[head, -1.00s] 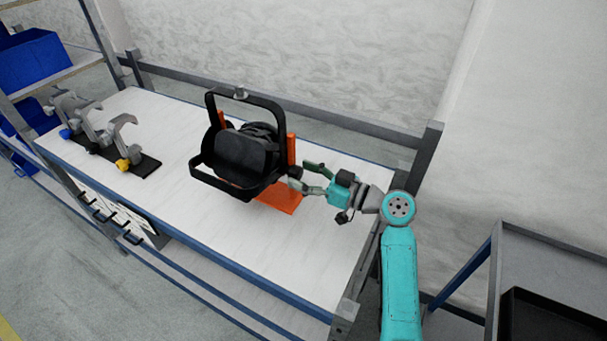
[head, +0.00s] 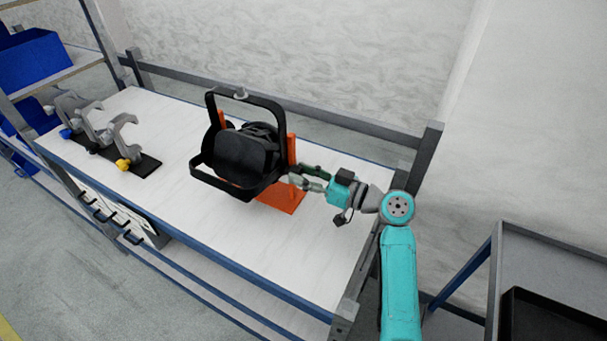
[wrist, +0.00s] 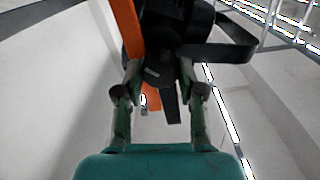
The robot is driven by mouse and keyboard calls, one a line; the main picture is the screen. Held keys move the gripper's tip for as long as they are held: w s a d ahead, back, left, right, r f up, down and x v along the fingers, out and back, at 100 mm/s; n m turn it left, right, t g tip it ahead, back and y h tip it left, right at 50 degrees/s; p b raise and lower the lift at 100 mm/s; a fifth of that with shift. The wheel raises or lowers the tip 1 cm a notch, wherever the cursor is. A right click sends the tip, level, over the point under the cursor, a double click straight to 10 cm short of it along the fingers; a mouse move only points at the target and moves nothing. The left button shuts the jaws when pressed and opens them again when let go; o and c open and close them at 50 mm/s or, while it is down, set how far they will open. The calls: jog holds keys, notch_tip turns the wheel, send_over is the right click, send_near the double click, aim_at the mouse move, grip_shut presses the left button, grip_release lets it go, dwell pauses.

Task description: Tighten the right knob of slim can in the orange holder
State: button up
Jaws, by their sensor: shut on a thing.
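The slim can (head: 242,157) is a black par can with a black yoke, seated in the orange holder (head: 285,199) on the workbench. Its right knob (wrist: 159,72) is dark and shows between my fingertips in the wrist view. My gripper (head: 296,177) reaches in from the right, level with the can's right side. In the wrist view my gripper (wrist: 160,80) is shut on the knob, with one green-grey finger on each side. In the head view the knob is hidden by the fingers. The holder's orange upright (wrist: 131,35) stands just beside the left finger.
A black strip with several grey clamps (head: 124,140), with blue and yellow knobs, lies at the bench's left end. Blue bins (head: 38,63) sit on a shelf at far left. A grey rail (head: 290,108) runs along the bench's back. The bench's front area (head: 290,260) is clear.

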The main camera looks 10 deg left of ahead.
jog(key=m, duration=0.8)
jog(key=shift+w+m, duration=0.1)
jog(key=shift+m, duration=0.2)
jog(key=m, duration=0.4)
jog(key=shift+d, duration=0.1)
jog(key=shift+f+m, duration=0.1)
jog(key=shift+m, duration=2)
jog(key=o, duration=1.1)
jog(key=shift+o, duration=0.2)
